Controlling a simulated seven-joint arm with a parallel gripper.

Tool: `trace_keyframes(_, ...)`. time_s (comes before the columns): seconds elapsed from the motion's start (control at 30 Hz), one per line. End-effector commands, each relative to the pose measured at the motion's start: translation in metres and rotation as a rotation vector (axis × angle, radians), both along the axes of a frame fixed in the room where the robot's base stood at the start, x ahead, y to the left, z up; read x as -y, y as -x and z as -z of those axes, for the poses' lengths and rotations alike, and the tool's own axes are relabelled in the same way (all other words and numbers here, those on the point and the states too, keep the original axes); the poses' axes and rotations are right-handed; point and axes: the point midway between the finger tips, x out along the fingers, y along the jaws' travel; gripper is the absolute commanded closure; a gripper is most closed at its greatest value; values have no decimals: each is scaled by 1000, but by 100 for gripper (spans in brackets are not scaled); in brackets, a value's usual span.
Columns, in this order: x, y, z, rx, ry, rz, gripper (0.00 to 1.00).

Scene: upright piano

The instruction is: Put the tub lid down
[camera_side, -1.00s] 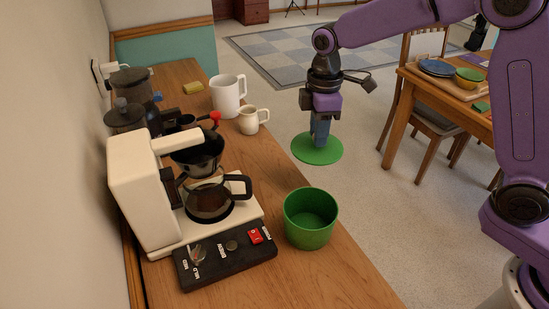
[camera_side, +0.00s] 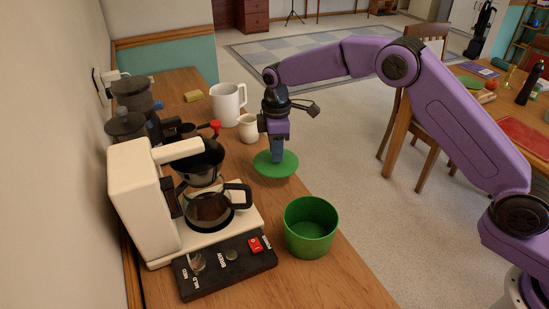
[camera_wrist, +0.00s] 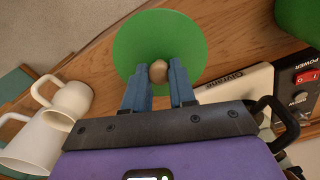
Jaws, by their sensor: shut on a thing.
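The green round tub lid (camera_side: 276,165) is in my gripper (camera_side: 277,155), which is shut on the lid's small knob. In the wrist view the lid (camera_wrist: 150,35) shows as a green disc, with the tan knob between the blue fingers of my gripper (camera_wrist: 158,75). The lid looks about level, over the right part of the wooden counter; I cannot tell whether it touches the surface. The open green tub (camera_side: 310,228) stands on the counter nearer the side camera, apart from the lid.
A coffee maker (camera_side: 140,200) with a glass carafe (camera_side: 209,208) stands left of the tub. Bare counter (camera_side: 262,195) lies between lid and tub.

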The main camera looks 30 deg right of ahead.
Motion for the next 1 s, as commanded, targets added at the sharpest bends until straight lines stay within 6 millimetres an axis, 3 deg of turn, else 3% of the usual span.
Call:
trace_keyframes(0.17,-2,-5,7,-1,1,0,100)
trace_keyframes(0.4,-2,-5,37,-2,0,0,100)
trace_keyframes(0.8,-2,-5,41,0,0,0,100)
trace_keyframes(0.83,-2,-5,41,0,0,0,65)
trace_keyframes(0.87,-2,-5,41,0,0,0,55)
trace_keyframes(0.9,-2,-5,41,0,0,0,49)
trace_keyframes(1.0,-2,-5,41,0,0,0,49)
